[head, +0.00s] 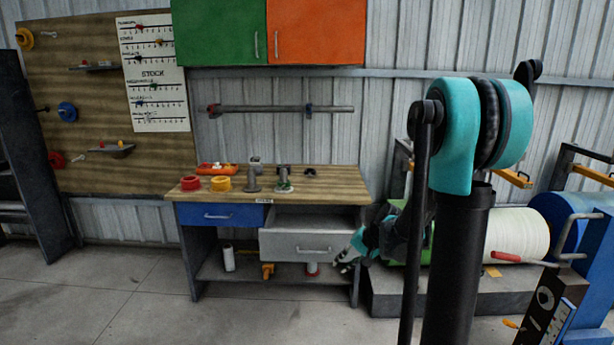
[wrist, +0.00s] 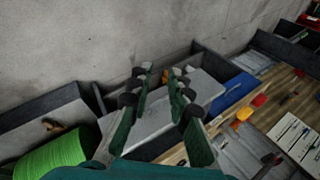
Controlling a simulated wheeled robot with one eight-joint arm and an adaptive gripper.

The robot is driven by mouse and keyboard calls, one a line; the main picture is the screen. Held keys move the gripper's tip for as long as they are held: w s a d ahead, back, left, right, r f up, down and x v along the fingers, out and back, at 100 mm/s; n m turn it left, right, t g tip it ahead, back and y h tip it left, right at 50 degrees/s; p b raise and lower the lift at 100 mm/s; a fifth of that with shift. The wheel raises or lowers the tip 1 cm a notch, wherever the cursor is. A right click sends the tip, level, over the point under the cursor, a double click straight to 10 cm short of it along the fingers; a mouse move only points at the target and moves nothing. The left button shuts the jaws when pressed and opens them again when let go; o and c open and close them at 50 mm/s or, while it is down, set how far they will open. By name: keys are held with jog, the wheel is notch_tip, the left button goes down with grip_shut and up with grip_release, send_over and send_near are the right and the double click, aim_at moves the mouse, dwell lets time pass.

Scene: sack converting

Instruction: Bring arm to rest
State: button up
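My gripper (head: 346,262) hangs low in front of the workbench's right end, beside the right edge of the grey drawer (head: 298,246). In the wrist view my gripper (wrist: 160,78) has its two green fingers spread apart, and I see nothing held between them. The grey drawer stands pulled out from the bench. The blue drawer (head: 220,215) beside it looks shut. My arm's teal joint and dark links fill the right foreground of the head view and hide part of what is behind.
The wooden bench top (head: 330,184) carries a red ring (head: 190,183), a yellow ring (head: 221,184) and dark fittings. The floor (head: 150,300) at front left is clear.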

jog(key=s+d+f+n+h, duration=0.1)
jog(key=s+d+n+h, duration=0.1)
jog(key=s, duration=0.9)
jog(key=s+d+f+n+h, duration=0.1)
jog(key=s+d, duration=0.4)
jog(key=s, duration=0.6)
jog(key=n+h, duration=0.1)
jog(key=h, duration=0.1)
jog(key=shift+s+d+f+n+h, duration=0.2)
jog(key=shift+n+h, duration=0.1)
jog(key=shift+h, duration=0.1)
